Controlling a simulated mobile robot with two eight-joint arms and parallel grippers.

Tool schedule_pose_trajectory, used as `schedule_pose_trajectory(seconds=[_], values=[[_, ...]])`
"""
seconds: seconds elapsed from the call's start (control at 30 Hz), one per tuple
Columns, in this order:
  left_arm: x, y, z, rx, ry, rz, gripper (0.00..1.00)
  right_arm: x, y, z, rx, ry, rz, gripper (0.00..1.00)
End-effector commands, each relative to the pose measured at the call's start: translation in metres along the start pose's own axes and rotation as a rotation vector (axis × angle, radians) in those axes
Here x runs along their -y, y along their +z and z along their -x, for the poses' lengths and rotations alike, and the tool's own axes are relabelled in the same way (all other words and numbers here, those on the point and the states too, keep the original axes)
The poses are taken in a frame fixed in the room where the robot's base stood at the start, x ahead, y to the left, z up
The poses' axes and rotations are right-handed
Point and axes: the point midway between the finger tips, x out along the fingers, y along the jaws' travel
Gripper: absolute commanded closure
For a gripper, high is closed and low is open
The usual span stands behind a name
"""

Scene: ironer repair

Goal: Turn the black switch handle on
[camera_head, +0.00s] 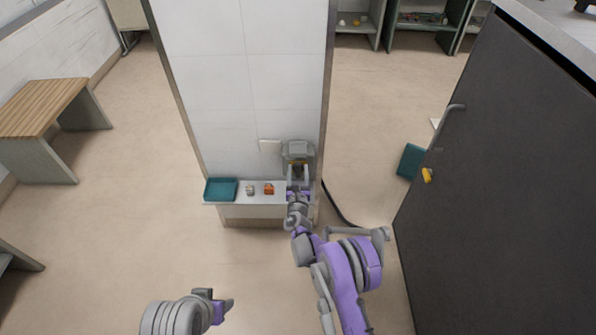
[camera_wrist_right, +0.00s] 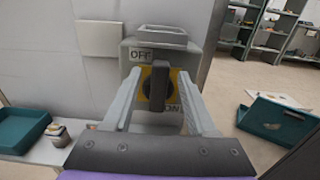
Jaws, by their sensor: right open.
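The black switch handle (camera_wrist_right: 158,85) stands upright on a yellow plate on the front of a grey switch box (camera_wrist_right: 130,62). An OFF label shows at the box's upper left, and a partly hidden label shows at lower right. In the head view the grey box (camera_head: 297,150) is on the white pillar. My right gripper (camera_wrist_right: 160,100) is open, with one finger on each side of the handle; I cannot tell whether they touch it. The right gripper also shows in the head view (camera_head: 298,178), in front of the box. My left gripper (camera_head: 222,305) is low in the head view, away from the switch.
A white shelf (camera_head: 255,198) below the box holds a teal tray (camera_head: 221,189), a small grey item (camera_head: 250,190) and an orange item (camera_head: 269,188). A dark cabinet (camera_head: 500,180) stands at right. A black cable (camera_head: 338,208) runs along the floor. Open floor lies left of the pillar.

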Motion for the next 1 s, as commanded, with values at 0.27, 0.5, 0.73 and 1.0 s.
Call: schedule_pose_trajectory(seconds=[0.27, 0.5, 0.73, 1.0], values=[[0.0000, 0.0001, -0.0002, 0.000, 0.000, 0.000, 0.45, 0.0000, 0.0001, -0.0047, 0.000, 0.000, 0.000, 0.43], [0.0000, 0.0001, -0.0002, 0.000, 0.000, 0.000, 0.45, -0.0001, 0.0002, -0.0044, 0.000, 0.000, 0.000, 0.73], [0.0000, 0.0001, -0.0002, 0.000, 0.000, 0.000, 0.45, -0.0001, 0.0002, -0.0043, 0.000, 0.000, 0.000, 1.00], [0.0000, 0.0002, -0.0004, 0.000, 0.000, 0.000, 0.45, 0.0003, 0.0001, -0.0042, 0.000, 0.000, -0.011, 1.00]])
